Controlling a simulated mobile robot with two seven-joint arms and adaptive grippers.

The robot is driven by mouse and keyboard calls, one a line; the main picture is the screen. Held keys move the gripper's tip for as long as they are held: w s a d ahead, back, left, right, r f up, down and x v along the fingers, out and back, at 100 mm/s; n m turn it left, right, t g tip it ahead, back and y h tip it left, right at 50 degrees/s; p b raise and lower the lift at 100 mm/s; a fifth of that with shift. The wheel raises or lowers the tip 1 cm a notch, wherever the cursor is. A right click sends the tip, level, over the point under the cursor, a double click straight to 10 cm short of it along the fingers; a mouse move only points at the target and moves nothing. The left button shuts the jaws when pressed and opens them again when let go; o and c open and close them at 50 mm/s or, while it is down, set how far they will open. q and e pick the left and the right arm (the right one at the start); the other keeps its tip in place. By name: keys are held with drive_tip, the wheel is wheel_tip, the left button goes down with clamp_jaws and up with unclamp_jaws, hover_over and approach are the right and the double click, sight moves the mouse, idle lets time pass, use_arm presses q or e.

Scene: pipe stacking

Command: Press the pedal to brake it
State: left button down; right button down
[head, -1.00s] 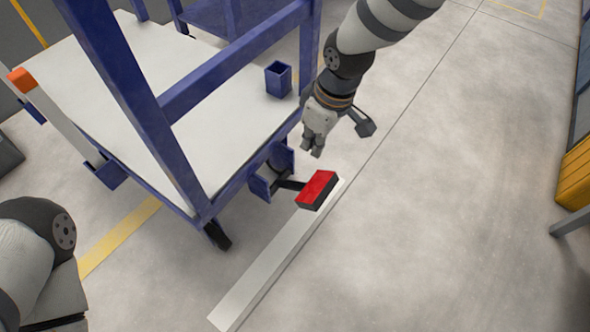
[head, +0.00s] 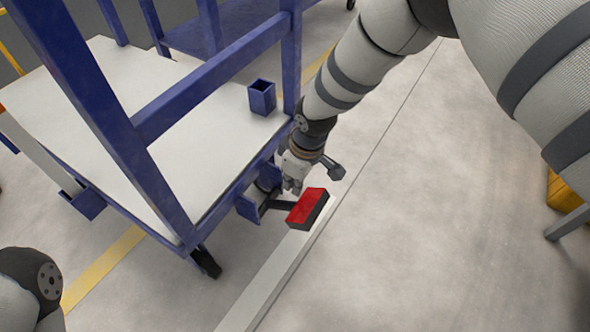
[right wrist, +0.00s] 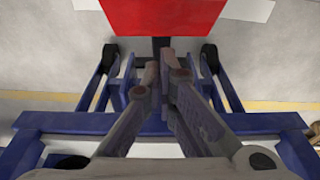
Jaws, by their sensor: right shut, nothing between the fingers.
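The red pedal (head: 307,206) sticks out on a dark arm from the lower side of the blue-framed cart (head: 150,215). It appears above a long pale beam on the floor. My right gripper (head: 293,187) is shut and empty, just behind the pedal and close to the cart's side. I cannot tell in the head view whether it touches the pedal. In the right wrist view the red pedal (right wrist: 162,16) shows at the top, beyond the closed fingertips (right wrist: 162,74). My left gripper is out of view.
The pale beam (head: 275,283) runs along the floor under the pedal. A small blue open box (head: 262,97) sits on the cart's white deck (head: 150,120). A yellow object (head: 564,193) is at the right edge. The floor right of the beam is clear.

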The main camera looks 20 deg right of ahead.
sight(307, 203)
drive_tip(key=shift+s+d+f, duration=0.3)
drive_tip(key=shift+d+f, duration=0.05)
drive_tip(key=shift+f, duration=0.2)
drive_tip(key=shift+s+d+f, duration=0.3)
drive_tip(key=shift+f, duration=0.25)
drive_tip(key=shift+s+d+f+t+y, duration=0.15)
drive_tip(key=shift+s+d+t+y, duration=0.05)
drive_tip(key=shift+s+t+y, duration=0.1)
drive_tip(key=shift+s+d+f+t+y+p, duration=0.5)
drive_tip(key=shift+f+t+y, duration=0.2)
drive_tip(key=shift+t, duration=0.2)
drive_tip(key=shift+s+f, duration=0.15)
drive_tip(key=shift+f, duration=0.05)
drive_tip(key=s+d+f+t+y+b, duration=0.2)
drive_tip(key=f+b, duration=0.3)
drive_tip(key=f, duration=0.4)
drive_tip(key=shift+s+d+f, duration=0.4)
drive_tip(key=shift+s+d, duration=0.05)
drive_tip(key=shift+s, duration=0.15)
